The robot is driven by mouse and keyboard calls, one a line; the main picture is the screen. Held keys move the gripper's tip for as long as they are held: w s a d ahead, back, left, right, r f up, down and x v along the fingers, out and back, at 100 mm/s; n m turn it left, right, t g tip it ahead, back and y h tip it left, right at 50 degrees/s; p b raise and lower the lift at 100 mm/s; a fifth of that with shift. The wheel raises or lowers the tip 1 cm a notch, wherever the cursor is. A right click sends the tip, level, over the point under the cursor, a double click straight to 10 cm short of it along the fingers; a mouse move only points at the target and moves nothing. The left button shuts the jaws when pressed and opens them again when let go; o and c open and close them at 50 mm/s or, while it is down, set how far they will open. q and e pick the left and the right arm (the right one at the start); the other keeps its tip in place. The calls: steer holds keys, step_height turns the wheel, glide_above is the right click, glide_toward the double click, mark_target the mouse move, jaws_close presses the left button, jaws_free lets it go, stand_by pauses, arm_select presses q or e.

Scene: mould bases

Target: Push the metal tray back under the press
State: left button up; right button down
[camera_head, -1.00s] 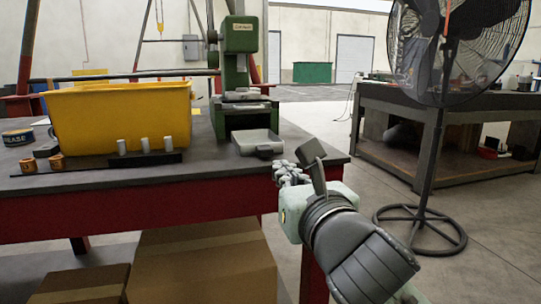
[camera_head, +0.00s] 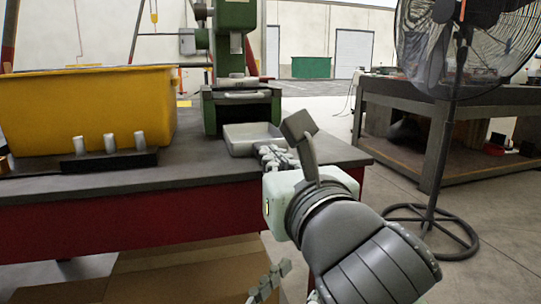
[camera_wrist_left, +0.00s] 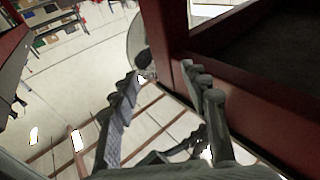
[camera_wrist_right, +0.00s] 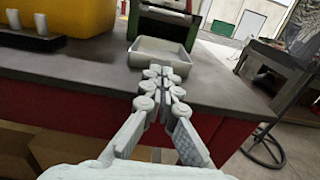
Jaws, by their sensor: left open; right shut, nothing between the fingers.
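The shallow grey metal tray (camera_head: 240,148) sits on the dark tabletop in front of the green press (camera_head: 234,42), sticking out from below its opening. The tray also shows in the right wrist view (camera_wrist_right: 136,58). My right gripper (camera_head: 264,152) is shut and empty at the tray's front side; its fingertips (camera_wrist_right: 160,72) overlap the front edge, and I cannot tell whether they touch. My left gripper (camera_head: 283,268) is low in front of the table, below the tabletop. In the left wrist view its fingers (camera_wrist_left: 170,80) are apart with nothing between them.
A yellow bin (camera_head: 88,108) stands on the table at left, with white cylinders in a dark rack (camera_head: 80,164) before it. Cardboard boxes (camera_head: 190,262) lie under the table. A fan (camera_head: 452,110) and a second bench (camera_head: 395,92) stand at right.

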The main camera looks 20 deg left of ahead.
mark_target(261, 144)
arm_select(q)
steer(key=shift+w+r, duration=0.15)
steer(key=shift+r, duration=0.35)
arm_select(e)
steer(key=shift+w, duration=0.1)
steer(key=shift+w+a+r+p, duration=0.25)
steer(key=shift+w+a+p, duration=0.3)
steer(key=shift+w+p, duration=0.25)
arm_select(q)
steer(key=a+f+g+y+p, duration=0.2)
steer(key=a+f+g+y, duration=0.35)
steer(key=f, duration=0.75)
arm_select(e)
steer(key=shift+x, duration=0.85)
steer(key=p+x, duration=0.1)
steer(key=x, duration=0.3)
steer(key=shift+f, duration=0.15)
steer(key=shift+w+f, duration=0.1)
arm_select(q)
steer(key=s+a+f+n+g+y, duration=0.1)
steer(key=s+a+f+g+y, duration=0.1)
steer(key=s+a+f+g, duration=0.4)
steer(key=s+a+f, duration=0.1)
steer(key=a, duration=0.2)
steer(key=shift+s+a+f, duration=0.2)
steer(key=shift+s+f, duration=0.1)
steer(key=shift+s, duration=0.05)
steer(key=shift+g+p, duration=0.25)
steer(key=shift+p, duration=0.05)
